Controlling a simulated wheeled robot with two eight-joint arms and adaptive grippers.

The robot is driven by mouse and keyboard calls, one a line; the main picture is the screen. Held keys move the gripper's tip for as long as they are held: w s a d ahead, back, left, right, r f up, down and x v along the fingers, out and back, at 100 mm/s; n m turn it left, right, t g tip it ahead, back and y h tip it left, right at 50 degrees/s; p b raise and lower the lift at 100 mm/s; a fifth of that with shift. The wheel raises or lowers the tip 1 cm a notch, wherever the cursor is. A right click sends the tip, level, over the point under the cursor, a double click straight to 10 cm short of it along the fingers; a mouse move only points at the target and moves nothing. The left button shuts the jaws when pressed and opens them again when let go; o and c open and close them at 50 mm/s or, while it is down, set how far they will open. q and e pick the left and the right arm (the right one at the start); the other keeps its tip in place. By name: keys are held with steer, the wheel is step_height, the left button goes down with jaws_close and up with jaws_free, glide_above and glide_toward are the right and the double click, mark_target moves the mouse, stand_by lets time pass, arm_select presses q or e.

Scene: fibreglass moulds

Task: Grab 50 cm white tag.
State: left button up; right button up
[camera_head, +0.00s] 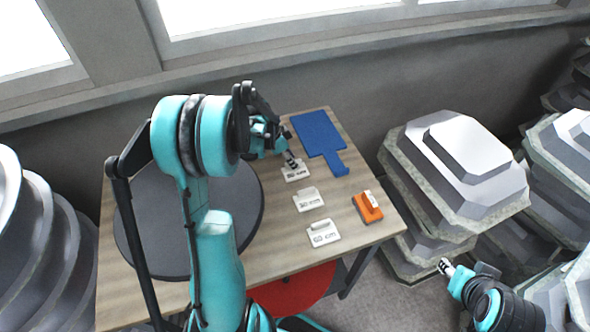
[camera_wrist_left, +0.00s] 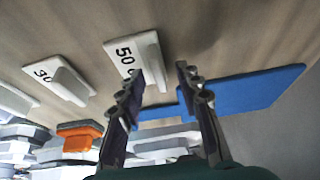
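The 50 cm white tag (camera_head: 296,176) lies on the table as the farthest of three white tags. In the left wrist view it is the tag marked "50" (camera_wrist_left: 146,48), with a raised grip block. My left gripper (camera_head: 290,159) is at this tag in the head view.
Two more white tags (camera_head: 308,199) (camera_head: 323,233) lie nearer. A blue board with a handle (camera_head: 318,132) lies beyond, and an orange block (camera_head: 367,207) right. A dark round disc (camera_head: 247,215) covers the table's left. Stacked grey moulds (camera_head: 455,170) stand right of the table.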

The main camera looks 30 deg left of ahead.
arm_select(q)
steer(key=shift+f, duration=0.2)
steer(key=shift+d, duration=0.1)
jaws_close()
steer(key=shift+r, duration=0.15)
